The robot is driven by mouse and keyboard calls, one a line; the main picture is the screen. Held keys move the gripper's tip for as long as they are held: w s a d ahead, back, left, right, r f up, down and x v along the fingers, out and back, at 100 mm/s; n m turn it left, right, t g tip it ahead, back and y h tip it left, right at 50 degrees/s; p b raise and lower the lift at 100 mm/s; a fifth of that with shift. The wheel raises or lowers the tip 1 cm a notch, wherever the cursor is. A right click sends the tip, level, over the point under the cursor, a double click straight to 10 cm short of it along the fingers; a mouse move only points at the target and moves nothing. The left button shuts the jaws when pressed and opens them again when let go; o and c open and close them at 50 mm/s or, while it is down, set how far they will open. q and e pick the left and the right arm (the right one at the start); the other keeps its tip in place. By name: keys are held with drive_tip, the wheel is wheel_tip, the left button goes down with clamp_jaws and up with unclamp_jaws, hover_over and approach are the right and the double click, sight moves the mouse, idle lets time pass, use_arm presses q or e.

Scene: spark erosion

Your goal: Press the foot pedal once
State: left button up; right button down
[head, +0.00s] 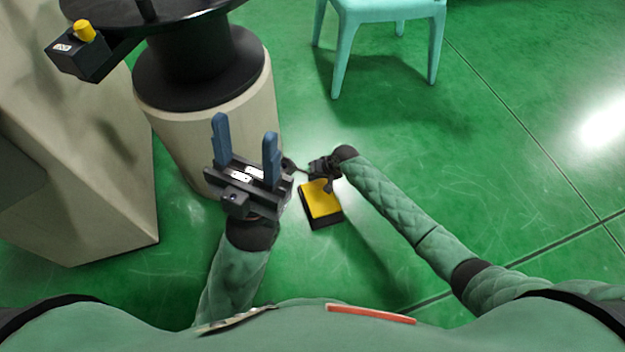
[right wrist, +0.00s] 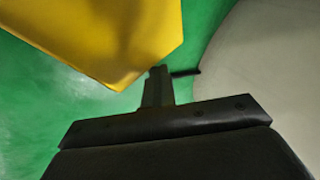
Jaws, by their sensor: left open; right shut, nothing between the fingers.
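The foot pedal (head: 321,201) has a yellow top and a black base and sits on the green floor in the head view. Its yellow top (right wrist: 110,35) fills the upper left of the right wrist view. My right gripper (head: 328,187) is shut and empty, over the far right part of the pedal; its fingers (right wrist: 157,86) show beside the yellow edge. I cannot tell whether they touch it. My left gripper (head: 245,146) is open and empty, held up to the left of the pedal, with its blue fingers apart.
A pale cylindrical pedestal (head: 217,128) with a black top stands behind my left gripper. A black box with a yellow button (head: 84,31) is at upper left. A pale machine body (head: 75,160) is at left. A turquoise chair (head: 385,12) stands at the back. Floor at right is clear.

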drive_tip(key=shift+s+d+f+p, duration=0.1)
drive_tip(key=shift+s+d+p, duration=0.15)
drive_tip(key=shift+s+p, duration=0.65)
drive_tip(key=shift+w, duration=0.25)
drive_tip(key=shift+r+p, duration=0.2)
drive_tip(key=shift+p, duration=0.1)
drive_tip(key=shift+w+r+p, duration=0.25)
drive_tip(key=shift+r+p, duration=0.5)
drive_tip(key=shift+r, duration=0.15)
drive_tip(key=r+p, duration=0.1)
drive_tip(key=w+r+p, duration=0.1)
drive_tip(key=r+p, duration=0.1)
drive_tip(key=shift+w+a+r, duration=0.25)
drive_tip(key=shift+w+a, duration=0.1)
drive_tip(key=shift+w, duration=0.1)
